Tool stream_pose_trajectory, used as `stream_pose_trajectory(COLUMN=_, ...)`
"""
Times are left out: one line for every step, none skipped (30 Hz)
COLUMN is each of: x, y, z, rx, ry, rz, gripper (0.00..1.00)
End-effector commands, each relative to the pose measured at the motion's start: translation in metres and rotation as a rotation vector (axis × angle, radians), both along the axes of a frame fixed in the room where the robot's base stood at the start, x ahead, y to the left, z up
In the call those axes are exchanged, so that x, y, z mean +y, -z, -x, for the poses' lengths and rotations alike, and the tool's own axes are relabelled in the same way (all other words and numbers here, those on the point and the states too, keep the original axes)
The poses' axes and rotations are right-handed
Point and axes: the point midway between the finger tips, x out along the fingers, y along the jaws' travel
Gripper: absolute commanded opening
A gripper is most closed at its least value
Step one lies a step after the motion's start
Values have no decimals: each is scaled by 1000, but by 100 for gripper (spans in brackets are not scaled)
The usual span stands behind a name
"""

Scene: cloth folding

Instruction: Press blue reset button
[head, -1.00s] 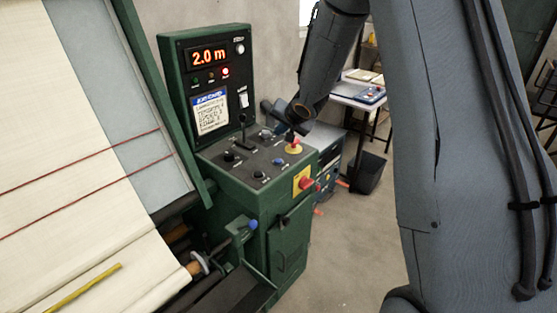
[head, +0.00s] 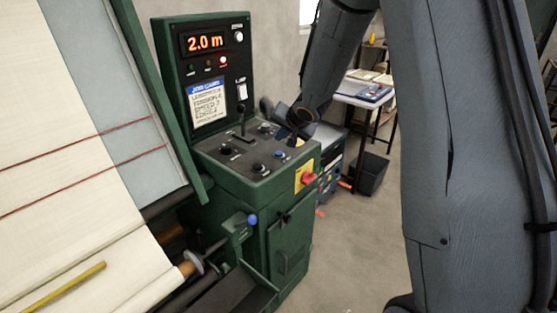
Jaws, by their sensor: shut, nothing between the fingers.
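The blue button (head: 280,155) is a small round cap on the dark sloping top of the green control console (head: 255,184), towards its right side. My gripper (head: 292,137) is small and dark at the end of my arm, low over the console's back right corner. It is shut and holds nothing. It appears just behind and right of the blue button; whether it touches the panel cannot be told. My wrist hides part of that corner and a yellow patch (head: 298,142) there.
Black knobs (head: 258,167) and an upright lever (head: 242,122) stand on the panel. A red knob on a yellow plate (head: 308,178) is on the right side. The display (head: 205,42) reads 2.0 m. A blue-tipped lever (head: 252,220) sticks out lower down. Cloth (head: 60,170) fills the left.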

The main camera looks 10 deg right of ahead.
Motion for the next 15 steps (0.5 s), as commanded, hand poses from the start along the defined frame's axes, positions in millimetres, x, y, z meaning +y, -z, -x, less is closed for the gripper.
stream_pose_trajectory(x=0, y=9, z=-1, rx=0, ry=0, rz=0, gripper=0)
stream_pose_trajectory(x=0, y=13, z=-1, rx=2, ry=1, rz=0, gripper=0)
stream_pose_trajectory(x=0, y=18, z=-1, rx=2, ry=0, rz=-1, gripper=0)
stream_pose_trajectory(x=0, y=21, z=0, rx=2, ry=1, rz=0, gripper=0)
stream_pose_trajectory(x=0, y=24, z=0, rx=2, ry=1, rz=0, gripper=0)
stream_pose_trajectory(x=0, y=26, z=0, rx=2, ry=0, rz=-1, gripper=0)
stream_pose_trajectory(x=0, y=28, z=0, rx=2, ry=0, rz=-1, gripper=0)
stream_pose_trajectory(x=0, y=29, z=0, rx=1, ry=0, rz=-1, gripper=0)
stream_pose_trajectory(x=0, y=30, z=0, rx=1, ry=0, rz=-1, gripper=0)
stream_pose_trajectory(x=0, y=31, z=0, rx=1, ry=0, rz=-1, gripper=0)
stream_pose_trajectory(x=0, y=31, z=0, rx=1, ry=0, rz=-1, gripper=0)
stream_pose_trajectory(x=0, y=31, z=0, rx=1, ry=-1, rz=0, gripper=0)
stream_pose_trajectory(x=0, y=31, z=0, rx=1, ry=-1, rz=0, gripper=0)
stream_pose_trajectory(x=0, y=31, z=0, rx=1, ry=-1, rz=0, gripper=0)
stream_pose_trajectory(x=0, y=30, z=0, rx=1, ry=-1, rz=0, gripper=0)
